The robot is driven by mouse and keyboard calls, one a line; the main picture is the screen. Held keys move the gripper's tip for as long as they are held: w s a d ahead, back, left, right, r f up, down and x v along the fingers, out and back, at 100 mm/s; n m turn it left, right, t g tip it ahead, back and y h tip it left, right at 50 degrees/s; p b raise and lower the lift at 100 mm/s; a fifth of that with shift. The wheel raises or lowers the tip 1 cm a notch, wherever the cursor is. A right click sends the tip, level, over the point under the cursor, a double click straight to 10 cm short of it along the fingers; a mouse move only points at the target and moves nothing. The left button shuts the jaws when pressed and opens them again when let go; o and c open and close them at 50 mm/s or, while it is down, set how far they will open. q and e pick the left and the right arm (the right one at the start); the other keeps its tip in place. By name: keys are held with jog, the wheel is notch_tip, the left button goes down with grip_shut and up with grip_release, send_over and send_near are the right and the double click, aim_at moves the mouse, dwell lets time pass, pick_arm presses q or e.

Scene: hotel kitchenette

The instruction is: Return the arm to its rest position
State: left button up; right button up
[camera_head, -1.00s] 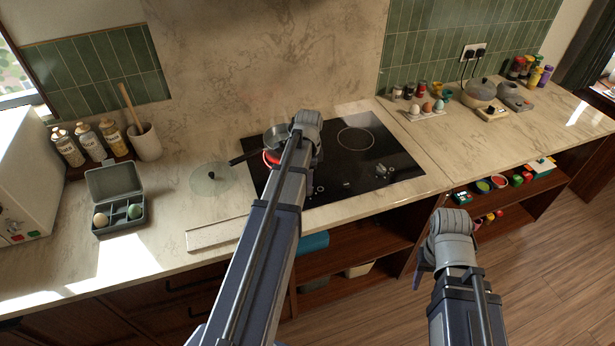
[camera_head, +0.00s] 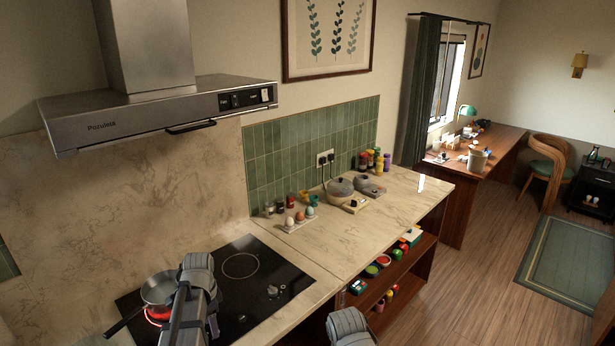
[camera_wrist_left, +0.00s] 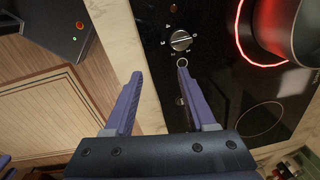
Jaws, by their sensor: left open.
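My left arm comes in at the bottom left of the head view, its grey wrist (camera_head: 197,270) over the black hob (camera_head: 265,268), just right of the pan (camera_head: 158,288). The fingertips are hidden there. In the left wrist view my left gripper (camera_wrist_left: 160,72) is open, with nothing between its two fingers. Its right finger shows close to a hob knob (camera_wrist_left: 181,40); I cannot tell if they touch. The pan's side (camera_wrist_left: 285,25) is at the upper right. Only a grey part of my right arm (camera_head: 349,326) shows at the bottom edge; its fingers are out of view.
A red ring (camera_wrist_left: 243,35) glows under the pan. An extractor hood (camera_head: 160,110) hangs above the hob. An egg holder (camera_head: 298,222) and a lidded pot (camera_head: 340,192) stand on the counter (camera_head: 395,205). The floor (camera_head: 480,280) at the right is largely clear.

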pick_arm(q)
jog(key=s+d+f+n+b, duration=0.1)
jog(key=s+d+n, duration=0.1)
jog(key=s+d, duration=0.3)
jog(key=s+d+f+n+b, duration=0.1)
jog(key=s+d, duration=0.4)
jog(key=d, duration=0.7)
jog(key=s+d+f+n+b, duration=0.1)
jog(key=s+d+n, duration=0.1)
jog(key=s+d, duration=0.3)
jog(key=d, duration=0.3)
jog(key=shift+s+d+f+n+g+y, duration=0.15)
jog(key=shift+d+n+g+y, duration=0.15)
jog(key=shift+d+n+y, duration=0.1)
